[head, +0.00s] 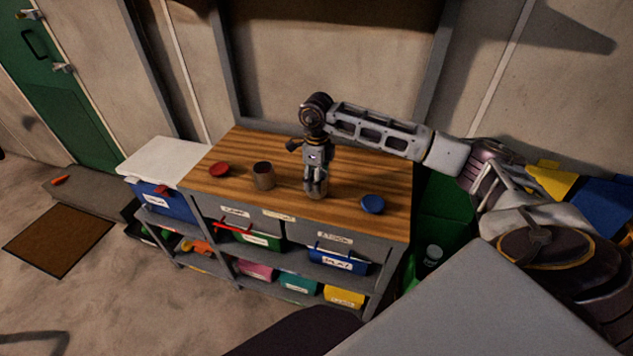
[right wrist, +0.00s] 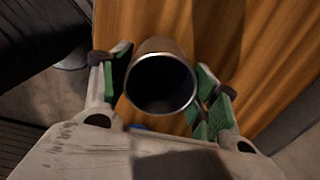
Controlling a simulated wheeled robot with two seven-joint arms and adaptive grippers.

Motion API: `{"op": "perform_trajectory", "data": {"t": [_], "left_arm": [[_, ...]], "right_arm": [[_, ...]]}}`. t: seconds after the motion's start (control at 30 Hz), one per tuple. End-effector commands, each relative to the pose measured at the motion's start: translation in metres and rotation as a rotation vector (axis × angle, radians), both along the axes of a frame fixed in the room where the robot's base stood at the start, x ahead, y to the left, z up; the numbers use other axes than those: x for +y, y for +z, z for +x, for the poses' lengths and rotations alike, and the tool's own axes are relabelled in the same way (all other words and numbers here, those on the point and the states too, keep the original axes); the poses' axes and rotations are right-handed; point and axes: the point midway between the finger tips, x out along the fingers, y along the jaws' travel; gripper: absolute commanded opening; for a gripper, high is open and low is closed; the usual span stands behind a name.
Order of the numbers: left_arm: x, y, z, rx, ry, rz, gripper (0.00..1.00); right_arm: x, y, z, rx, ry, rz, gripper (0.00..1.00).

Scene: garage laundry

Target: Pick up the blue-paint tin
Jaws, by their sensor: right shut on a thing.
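My right gripper (head: 315,178) reaches down over the wooden worktop, shut on a metal tin. In the right wrist view, the open-topped metal tin (right wrist: 162,83) sits between the two green-padded fingers (right wrist: 165,92). Its inside is dark, and I cannot clearly tell its paint colour. In the head view the gripper mostly hides this tin, and I cannot tell whether it touches the worktop. A second, brownish tin (head: 264,177) stands upright on the worktop, left of my right gripper. My left gripper is not in view.
The wooden worktop (head: 345,178) also holds a red disc (head: 219,170) at left and a blue disc (head: 372,204) at right. Shelves below hold several labelled bins, including a blue one (head: 338,260). A white-topped blue box (head: 165,198) stands left of the worktop.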

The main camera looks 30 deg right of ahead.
Motion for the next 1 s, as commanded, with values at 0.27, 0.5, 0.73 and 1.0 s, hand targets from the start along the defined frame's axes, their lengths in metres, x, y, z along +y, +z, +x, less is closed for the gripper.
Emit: {"op": "perform_trajectory", "data": {"t": [0.27,0.5,0.73,1.0], "left_arm": [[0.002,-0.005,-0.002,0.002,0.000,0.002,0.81],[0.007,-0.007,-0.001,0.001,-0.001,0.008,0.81],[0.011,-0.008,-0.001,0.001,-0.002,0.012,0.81],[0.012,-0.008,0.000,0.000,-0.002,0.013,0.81]], "right_arm": [[0.000,0.040,0.001,-0.006,0.000,0.000,0.32],[0.000,0.072,0.001,-0.004,0.000,0.000,0.32],[0.000,0.084,0.000,-0.002,0.001,-0.001,0.32],[0.000,0.085,0.000,-0.001,0.001,0.000,0.32]]}}
